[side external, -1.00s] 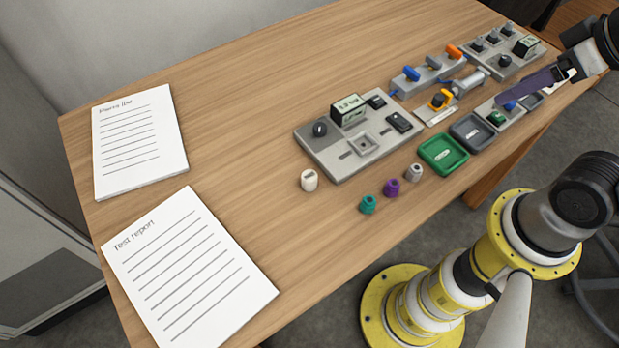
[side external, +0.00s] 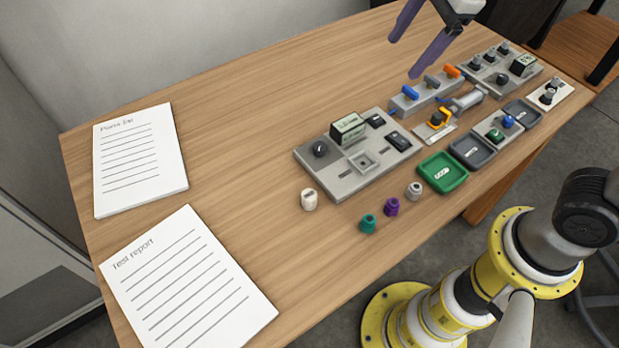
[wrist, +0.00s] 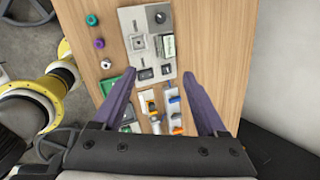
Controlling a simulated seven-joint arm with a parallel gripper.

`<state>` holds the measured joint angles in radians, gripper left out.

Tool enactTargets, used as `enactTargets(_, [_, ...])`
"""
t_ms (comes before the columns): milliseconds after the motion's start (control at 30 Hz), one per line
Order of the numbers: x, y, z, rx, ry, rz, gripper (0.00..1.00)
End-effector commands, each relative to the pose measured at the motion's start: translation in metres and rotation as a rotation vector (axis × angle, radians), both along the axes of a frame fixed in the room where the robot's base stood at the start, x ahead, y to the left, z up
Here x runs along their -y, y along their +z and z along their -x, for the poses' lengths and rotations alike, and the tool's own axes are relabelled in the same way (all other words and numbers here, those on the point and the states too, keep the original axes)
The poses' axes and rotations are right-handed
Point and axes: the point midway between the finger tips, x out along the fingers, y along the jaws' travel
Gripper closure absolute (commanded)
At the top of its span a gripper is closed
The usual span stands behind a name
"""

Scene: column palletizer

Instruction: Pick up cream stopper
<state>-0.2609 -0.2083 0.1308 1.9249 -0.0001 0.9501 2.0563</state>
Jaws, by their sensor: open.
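The cream stopper (side external: 309,199) stands upright on the wooden table, just left of the grey panel's near-left corner in the side view. It is not visible in the wrist view. My gripper (side external: 404,57) has purple fingers spread apart with nothing between them. It is raised above the back of the table, well up and to the right of the stopper in the side view. In the wrist view my gripper (wrist: 159,76) also shows open, with its fingers over the panel area.
A teal stopper (side external: 368,223), a purple stopper (side external: 391,206) and a grey stopper (side external: 414,190) stand right of the cream one. The grey panel (side external: 340,183) with knob and display is close behind. A green tray (side external: 459,184) lies farther right. Two papers (side external: 140,165) (side external: 190,285) lie left.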

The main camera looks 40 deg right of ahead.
Motion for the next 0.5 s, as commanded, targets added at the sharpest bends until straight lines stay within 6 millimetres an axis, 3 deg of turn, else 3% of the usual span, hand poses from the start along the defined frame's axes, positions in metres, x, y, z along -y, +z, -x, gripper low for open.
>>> enactTargets(100, [-0.046, -0.03, -0.031, -0.1, -0.118, -0.038, 0.25])
enactTargets(200, [-0.084, -0.061, -0.047, -0.173, -0.173, -0.037, 0.25])
enactTargets(400, [-0.144, -0.125, -0.049, -0.281, -0.1, 0.033, 0.25])
enactTargets(500, [-0.159, -0.147, -0.041, -0.318, -0.064, 0.066, 0.25])
